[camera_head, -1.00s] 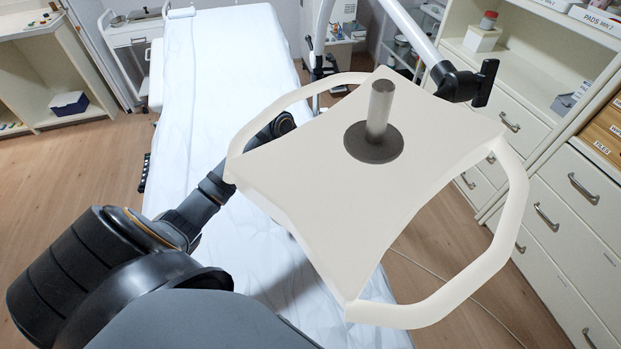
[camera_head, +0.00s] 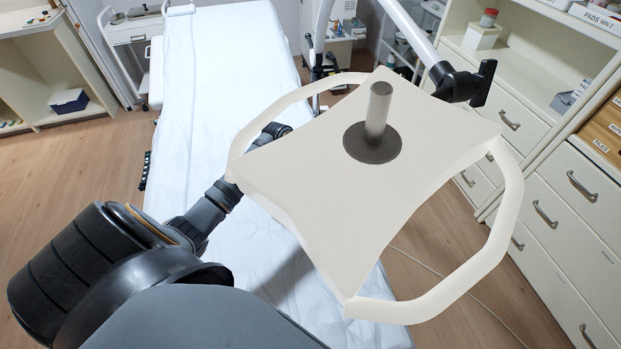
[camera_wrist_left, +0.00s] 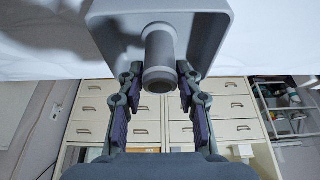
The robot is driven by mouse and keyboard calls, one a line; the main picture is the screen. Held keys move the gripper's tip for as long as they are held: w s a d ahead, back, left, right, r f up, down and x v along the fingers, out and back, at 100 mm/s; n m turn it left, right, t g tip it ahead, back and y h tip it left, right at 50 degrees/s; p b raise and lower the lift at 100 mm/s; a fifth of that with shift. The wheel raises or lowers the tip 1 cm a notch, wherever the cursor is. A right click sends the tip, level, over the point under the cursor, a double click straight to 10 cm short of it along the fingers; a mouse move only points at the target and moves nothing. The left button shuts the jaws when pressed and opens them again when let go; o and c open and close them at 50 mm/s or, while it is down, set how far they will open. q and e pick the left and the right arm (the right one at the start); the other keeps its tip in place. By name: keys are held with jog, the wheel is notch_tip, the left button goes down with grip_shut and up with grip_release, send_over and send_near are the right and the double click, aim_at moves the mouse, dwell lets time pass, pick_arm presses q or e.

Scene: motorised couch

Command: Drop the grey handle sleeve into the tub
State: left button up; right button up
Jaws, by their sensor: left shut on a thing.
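In the left wrist view the grey handle sleeve (camera_wrist_left: 159,60) is a short cylinder with a thicker collar at its near end. My left gripper (camera_wrist_left: 160,86) is shut on it, with a finger on each side of the collar. A grey tub (camera_wrist_left: 216,35) with rounded corners and an open face is behind the sleeve, against the white couch. The sleeve overlaps the tub's opening; its exact height relative to the rim cannot be told. In the head view the left gripper, sleeve and tub are hidden by the cream panel. My right gripper is not in view.
The cream panel (camera_head: 330,220) with looped side rails and a grey post (camera_head: 377,108) hangs over the couch (camera_head: 230,60) and my left forearm. Drawer cabinets (camera_head: 560,200) stand at the right. A shelf unit (camera_head: 45,85) and open floor are at the left.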

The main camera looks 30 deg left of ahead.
pick_arm(q)
jog(key=o, duration=1)
jog(key=shift+c, duration=0.2)
jog(key=shift+r, duration=0.15)
jog(key=v, duration=1.3)
jog(key=shift+w, duration=0.1)
